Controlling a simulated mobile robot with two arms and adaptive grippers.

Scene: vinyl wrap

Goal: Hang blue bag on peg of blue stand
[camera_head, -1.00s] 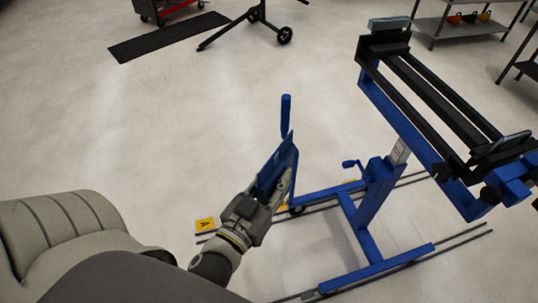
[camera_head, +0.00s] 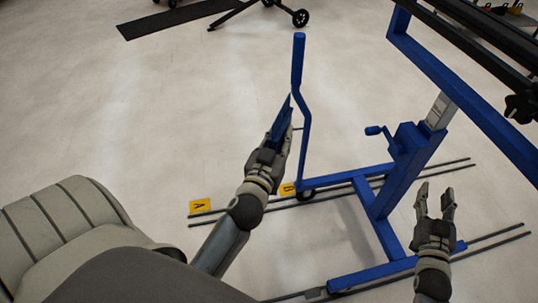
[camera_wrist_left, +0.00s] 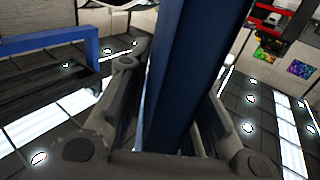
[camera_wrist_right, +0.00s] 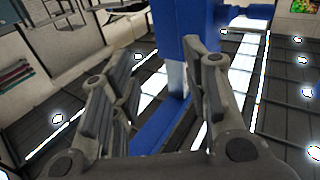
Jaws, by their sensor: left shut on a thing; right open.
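The blue bag (camera_head: 281,122) is a thin, dark blue, flat shape seen nearly edge-on in the head view. My left gripper (camera_head: 279,143) is shut on its lower part; the bag also fills the space between the fingers in the left wrist view (camera_wrist_left: 180,80). The bag is upright, just left of the bent upright post (camera_head: 299,62) of the blue stand (camera_head: 398,168). A small dark stub, possibly the peg, shows by the post at bag height. I cannot tell whether the bag touches the post. My right gripper (camera_head: 436,192) is open and empty, in front of the stand's right side.
The stand's base lies over dark floor rails (camera_head: 260,208). A hand crank (camera_head: 375,130) sticks out left of its column. Yellow floor markers A (camera_head: 200,206) and B (camera_head: 287,188) lie nearby. A black mat (camera_head: 175,20) is at the back. The floor at left is clear.

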